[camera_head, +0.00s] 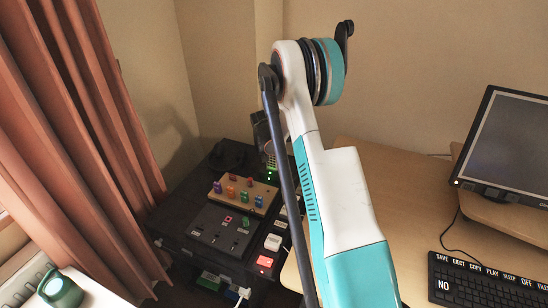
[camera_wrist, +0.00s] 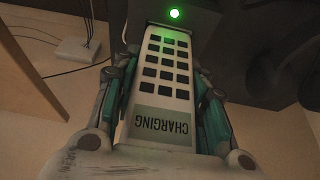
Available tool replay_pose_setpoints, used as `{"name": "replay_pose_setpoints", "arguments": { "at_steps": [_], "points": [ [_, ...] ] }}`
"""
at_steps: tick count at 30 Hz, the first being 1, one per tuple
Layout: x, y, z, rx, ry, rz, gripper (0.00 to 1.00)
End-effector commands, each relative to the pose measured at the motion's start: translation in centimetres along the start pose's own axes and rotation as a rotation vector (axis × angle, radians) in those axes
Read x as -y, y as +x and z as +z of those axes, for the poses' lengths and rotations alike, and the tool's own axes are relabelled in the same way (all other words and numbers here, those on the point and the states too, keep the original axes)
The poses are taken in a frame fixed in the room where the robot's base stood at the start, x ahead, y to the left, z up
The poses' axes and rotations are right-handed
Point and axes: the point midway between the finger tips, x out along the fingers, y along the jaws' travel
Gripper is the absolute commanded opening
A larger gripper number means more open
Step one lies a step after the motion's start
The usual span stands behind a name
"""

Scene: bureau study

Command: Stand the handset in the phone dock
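The handset (camera_wrist: 165,75) is a pale, narrow slab with dark square keys. Its small screen reads CHARGING, upside down in the wrist view. Its far end meets a dark block, the phone dock (camera_wrist: 205,18), where a green light (camera_wrist: 175,13) glows. How deep it sits is hidden. My gripper (camera_wrist: 168,85) has one finger along each long side of the handset, close against it, and looks shut on it. In the head view the handset (camera_head: 270,159) shows as a small green-lit strip, mostly hidden by my arm.
A dark cabinet top holds a wooden board with coloured pegs (camera_head: 245,194), a dark switch panel (camera_head: 220,229) and small boxes. A desk on the right bears a monitor (camera_head: 508,145) and a keyboard (camera_head: 485,283). A curtain (camera_head: 85,130) hangs at left.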

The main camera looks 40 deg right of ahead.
Motion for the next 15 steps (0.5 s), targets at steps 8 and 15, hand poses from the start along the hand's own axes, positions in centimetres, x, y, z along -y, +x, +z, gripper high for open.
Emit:
{"name": "replay_pose_setpoints", "arguments": {
  "at_steps": [8, 15],
  "points": [
    [0.0, -0.01, -0.01, 0.0, 0.0, 0.0, 0.63],
    [0.01, -0.27, -0.01, 0.0, 0.0, 0.0, 0.63]
  ]
}}
